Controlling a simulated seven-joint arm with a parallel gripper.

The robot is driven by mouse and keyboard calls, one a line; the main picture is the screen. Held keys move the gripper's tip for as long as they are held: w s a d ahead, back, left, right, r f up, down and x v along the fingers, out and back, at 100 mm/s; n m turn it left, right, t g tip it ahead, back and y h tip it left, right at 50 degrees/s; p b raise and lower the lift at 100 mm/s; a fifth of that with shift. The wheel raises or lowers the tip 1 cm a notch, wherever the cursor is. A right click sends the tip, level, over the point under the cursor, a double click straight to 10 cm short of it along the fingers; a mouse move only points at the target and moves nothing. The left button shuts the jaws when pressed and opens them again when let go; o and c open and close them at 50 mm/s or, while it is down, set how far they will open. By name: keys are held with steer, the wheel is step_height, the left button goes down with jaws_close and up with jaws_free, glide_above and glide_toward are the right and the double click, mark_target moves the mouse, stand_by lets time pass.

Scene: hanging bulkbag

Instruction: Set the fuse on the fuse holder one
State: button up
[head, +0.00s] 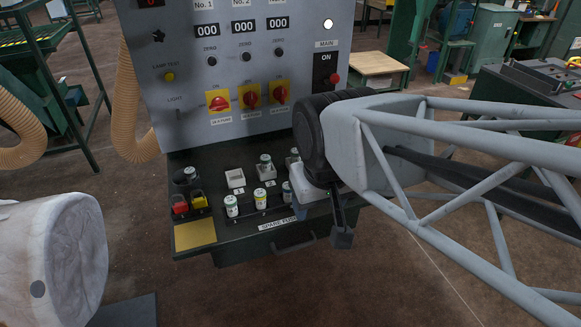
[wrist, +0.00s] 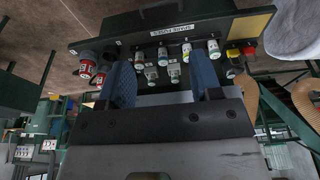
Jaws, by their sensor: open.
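The spare fuses are white with green bands and stand in a row at the shelf front: a left one (head: 231,206), a middle one (head: 260,198) and a right one (head: 287,192) partly behind my arm. Behind them are the fuse holders. The leftmost holder (head: 235,178) is a pale square block that looks empty. The one right of it (head: 266,170) has a fuse standing in it. My gripper (wrist: 161,66) is open, its two blue fingers apart, with nothing gripped between them. The wrist view also shows spare fuses (wrist: 186,52) beyond the fingers. My arm hides the shelf's right part.
An upright control panel (head: 215,125) with red-and-yellow switches rises behind the shelf. Red and yellow buttons (head: 189,203) and a yellow plate (head: 195,234) are at the shelf's left. Red-and-white parts (wrist: 87,65) stand left in the wrist view. A white bulk bag (head: 55,255) is at lower left.

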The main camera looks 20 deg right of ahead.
steer(key=shift+w, duration=0.1)
steer(key=n+g, duration=0.3)
steer(key=n, duration=1.5)
glide_above(230, 199)
step_height(230, 199, down, 12)
steer(key=shift+d+r, duration=0.15)
steer(key=shift+r, duration=0.05)
steer(key=shift+a+f, duration=0.2)
steer(key=shift+f, duration=0.05)
steer(key=shift+f, duration=0.1)
steer(key=shift+f, duration=1.15)
steer(key=shift+f, duration=0.15)
steer(key=shift+f, duration=2.5)
